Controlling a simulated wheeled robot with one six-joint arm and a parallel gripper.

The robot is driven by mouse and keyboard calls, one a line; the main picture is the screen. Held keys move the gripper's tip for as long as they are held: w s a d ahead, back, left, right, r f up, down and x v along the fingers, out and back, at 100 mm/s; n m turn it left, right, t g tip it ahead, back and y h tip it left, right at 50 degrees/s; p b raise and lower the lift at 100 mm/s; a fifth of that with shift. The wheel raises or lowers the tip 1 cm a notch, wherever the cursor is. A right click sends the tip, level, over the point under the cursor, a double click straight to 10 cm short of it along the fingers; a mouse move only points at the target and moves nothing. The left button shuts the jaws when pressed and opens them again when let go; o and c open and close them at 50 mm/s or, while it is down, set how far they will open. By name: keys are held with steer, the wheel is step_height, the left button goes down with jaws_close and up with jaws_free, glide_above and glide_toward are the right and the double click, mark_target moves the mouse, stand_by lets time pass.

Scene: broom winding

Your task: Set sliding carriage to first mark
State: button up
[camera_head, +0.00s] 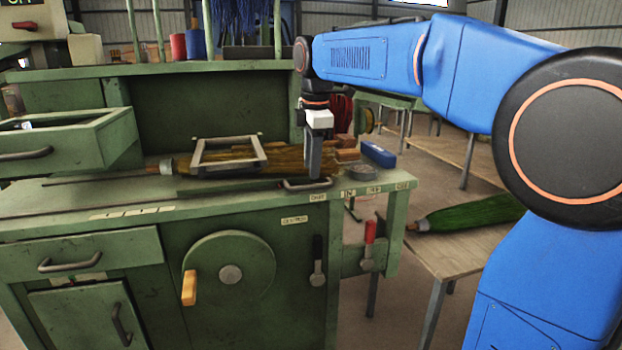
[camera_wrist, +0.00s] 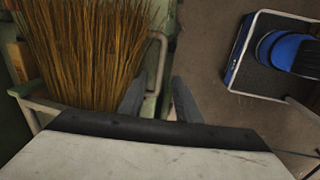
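A grey metal frame (camera_head: 228,171), apparently the sliding carriage, sits on the green bench around a bundle of brown bristles (camera_head: 285,156); the bristles also fill the upper left of the wrist view (camera_wrist: 85,50). A flat metal handle (camera_head: 296,187) lies at the bench's front right edge. My gripper (camera_head: 313,176) points down just above and beside this handle. In the wrist view my gripper (camera_wrist: 160,88) has its two fingers apart with a gap between them. A grey bar shows behind the left finger. I cannot tell whether the fingers touch the handle.
Small pale labels (camera_head: 132,212) mark the bench front at left, with others near the right corner. A yellow-handled crank wheel (camera_head: 229,272) and two levers are on the front. An open drawer (camera_head: 70,140) juts out at left. A side table (camera_head: 465,250) holds a green broom.

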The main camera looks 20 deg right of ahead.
mark_target(311, 186)
steer(key=shift+w+f, duration=0.25)
steer(key=shift+f, duration=1)
steer(key=shift+w+f, duration=0.2)
steer(key=shift+f, duration=1)
steer(key=shift+c, duration=0.7)
jaws_close()
